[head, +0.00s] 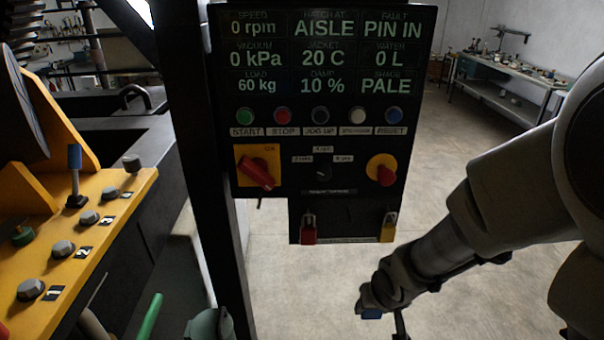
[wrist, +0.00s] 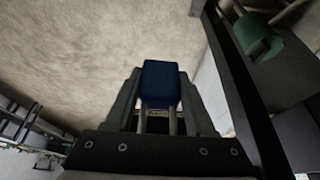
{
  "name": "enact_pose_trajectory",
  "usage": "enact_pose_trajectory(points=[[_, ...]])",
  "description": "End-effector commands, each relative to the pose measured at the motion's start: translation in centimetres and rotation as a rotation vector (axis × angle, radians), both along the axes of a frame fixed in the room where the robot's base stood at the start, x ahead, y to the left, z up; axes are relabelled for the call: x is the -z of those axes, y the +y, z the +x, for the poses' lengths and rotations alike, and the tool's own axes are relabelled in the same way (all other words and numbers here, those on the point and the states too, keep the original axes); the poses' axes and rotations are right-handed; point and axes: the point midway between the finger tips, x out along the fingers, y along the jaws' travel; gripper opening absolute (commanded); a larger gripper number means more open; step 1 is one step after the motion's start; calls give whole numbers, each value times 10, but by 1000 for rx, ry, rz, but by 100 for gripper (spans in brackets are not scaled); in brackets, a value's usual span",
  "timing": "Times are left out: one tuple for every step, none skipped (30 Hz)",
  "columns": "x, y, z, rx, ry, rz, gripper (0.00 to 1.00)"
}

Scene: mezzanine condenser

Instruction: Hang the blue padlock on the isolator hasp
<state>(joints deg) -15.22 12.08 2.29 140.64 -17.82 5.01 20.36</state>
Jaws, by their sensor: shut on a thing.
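The blue padlock (wrist: 160,83) is between the two fingers of my gripper (head: 385,314), which is shut on it. In the wrist view its body points away from the palm, and two shackle legs run back toward the palm. Only a small blue part of the padlock (head: 371,313) shows at the bottom of the head view. The isolator (head: 257,171) is a red rotary handle, tilted, on a yellow plate at the panel's lower left. I cannot make out its hasp clearly. My gripper is below and right of the panel, apart from it.
A red padlock (head: 308,234) and a yellow padlock (head: 388,230) hang on the small board under the control panel (head: 330,100). A dark post (head: 205,150) stands left of the panel. A yellow machine (head: 100,215) with bolts and a lever is further left. Open floor lies right.

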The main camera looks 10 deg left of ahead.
Motion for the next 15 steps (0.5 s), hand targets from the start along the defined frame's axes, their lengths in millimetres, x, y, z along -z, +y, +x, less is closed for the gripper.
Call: enact_pose_trajectory(points=[[4,-10,6,27,3,0,0],[6,-16,10,43,3,0,0],[9,-26,15,67,4,0,0],[12,-33,20,85,4,1,0],[14,-41,24,105,4,2,0],[18,-52,29,130,4,1,0],[20,-60,33,147,4,0,0],[23,-67,36,163,4,1,0],[26,-77,40,184,3,0,0],[28,-83,42,199,2,1,0],[30,-89,44,211,2,0,0],[32,-96,46,225,2,0,0],[33,-100,48,234,1,-1,0],[34,-103,49,240,1,0,0],[36,-107,50,247,1,-1,0]])
